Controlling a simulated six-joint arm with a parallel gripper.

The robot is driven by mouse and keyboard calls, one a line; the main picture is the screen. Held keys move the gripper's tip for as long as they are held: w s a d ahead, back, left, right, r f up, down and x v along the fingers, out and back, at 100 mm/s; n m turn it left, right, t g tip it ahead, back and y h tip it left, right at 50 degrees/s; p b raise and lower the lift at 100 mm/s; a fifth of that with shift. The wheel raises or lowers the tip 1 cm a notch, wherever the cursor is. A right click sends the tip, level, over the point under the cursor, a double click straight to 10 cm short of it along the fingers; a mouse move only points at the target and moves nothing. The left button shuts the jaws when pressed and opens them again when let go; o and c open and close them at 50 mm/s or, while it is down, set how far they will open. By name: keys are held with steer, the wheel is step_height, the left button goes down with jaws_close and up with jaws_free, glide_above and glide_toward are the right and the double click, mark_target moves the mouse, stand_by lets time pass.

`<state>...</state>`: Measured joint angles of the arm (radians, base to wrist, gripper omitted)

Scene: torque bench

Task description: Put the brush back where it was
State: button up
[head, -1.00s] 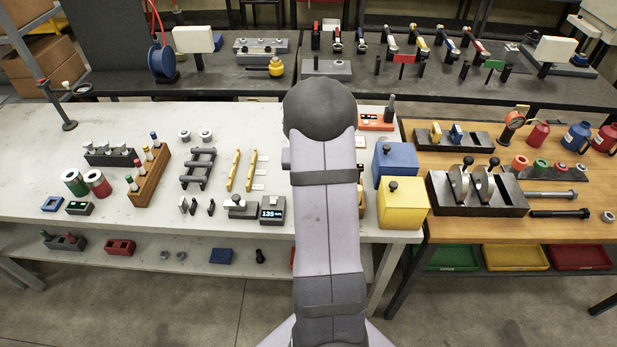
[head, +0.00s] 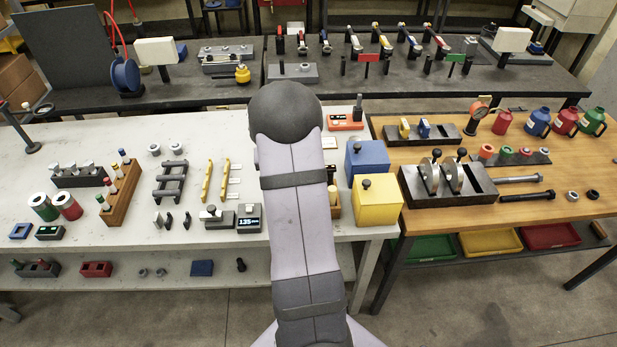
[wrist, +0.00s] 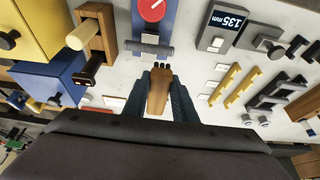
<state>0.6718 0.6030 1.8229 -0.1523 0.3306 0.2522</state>
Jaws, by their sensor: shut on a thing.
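In the wrist view, my gripper (wrist: 160,97) is shut on the brush (wrist: 159,88), a brown wooden piece with short black tips pointing away from me. It is held above the white bench top. Just beyond its tips is a grey ribbed bar (wrist: 151,49) on a blue base with a red dial (wrist: 151,9). I cannot tell how high the brush is above the bench. In the head view, my own arm hides the gripper and the brush. No place for the brush can be picked out for certain.
A wooden block with a light peg (wrist: 82,36), a blue box (wrist: 48,83) and a yellow box (wrist: 30,28) stand to the left in the wrist view. A gauge reading 135 mm (wrist: 226,26) and yellow bars (wrist: 238,88) lie to the right. White bench surface (head: 130,229) shows between things.

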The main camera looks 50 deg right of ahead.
steer(key=w+d+f+b, duration=0.2)
steer(key=d+b, duration=0.9)
steer(key=d, duration=0.9)
steer(key=shift+b+x, duration=0.35)
steer(key=shift+x, duration=0.4)
steer(key=shift+d, duration=0.1)
steer(key=shift+f+p, duration=1.35)
steer(key=shift+f, duration=3.65)
steer(key=shift+f, duration=0.1)
